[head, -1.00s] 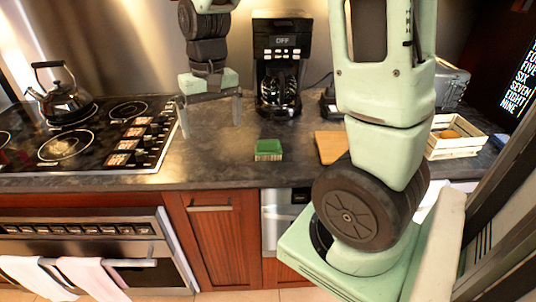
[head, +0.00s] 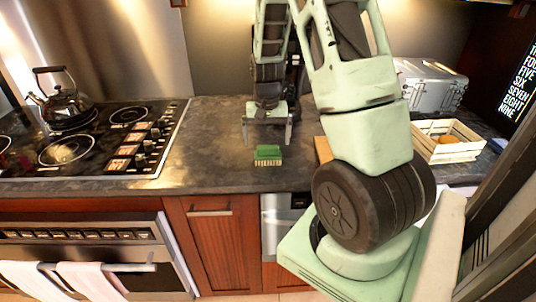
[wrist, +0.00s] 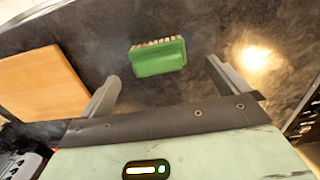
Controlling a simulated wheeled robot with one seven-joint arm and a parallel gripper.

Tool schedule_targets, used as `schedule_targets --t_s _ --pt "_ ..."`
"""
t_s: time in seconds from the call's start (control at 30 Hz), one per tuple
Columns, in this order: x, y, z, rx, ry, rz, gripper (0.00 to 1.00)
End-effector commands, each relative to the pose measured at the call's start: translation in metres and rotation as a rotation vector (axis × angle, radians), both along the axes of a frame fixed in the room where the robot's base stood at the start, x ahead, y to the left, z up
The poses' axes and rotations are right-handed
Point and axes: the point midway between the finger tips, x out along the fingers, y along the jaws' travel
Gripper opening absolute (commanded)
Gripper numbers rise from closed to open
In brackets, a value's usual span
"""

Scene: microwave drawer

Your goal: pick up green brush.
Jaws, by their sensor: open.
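The green brush (head: 268,153) lies on the dark countertop near its front edge, with pale bristles along its front side. My gripper (head: 267,138) is open and empty, above the counter and just behind the brush in the head view. In the wrist view the brush (wrist: 158,57) shows ahead of my open gripper (wrist: 165,82), roughly midway between its two fingers and beyond their tips. The gripper does not touch it.
A wooden board (wrist: 42,83) lies beside the brush. A stove (head: 92,140) with a kettle (head: 62,104) stands at left. The counter left of the brush is clear.

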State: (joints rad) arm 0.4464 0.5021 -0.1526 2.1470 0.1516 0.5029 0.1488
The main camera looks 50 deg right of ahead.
Motion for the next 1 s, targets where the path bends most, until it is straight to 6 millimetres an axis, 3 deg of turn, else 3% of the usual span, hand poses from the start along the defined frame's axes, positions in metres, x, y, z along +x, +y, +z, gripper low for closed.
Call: schedule_targets --t_s 0.27,0.6,0.87,1.0 --pt "-0.002 0.0 -0.019 0.002 0.003 -0.001 1.0" --pt "-0.004 -0.001 -0.059 0.001 0.001 0.0 1.0" --pt "-0.003 -0.001 -0.062 0.0 -0.001 0.0 1.0" --pt "-0.003 -0.001 -0.062 0.0 -0.001 0.0 0.67"
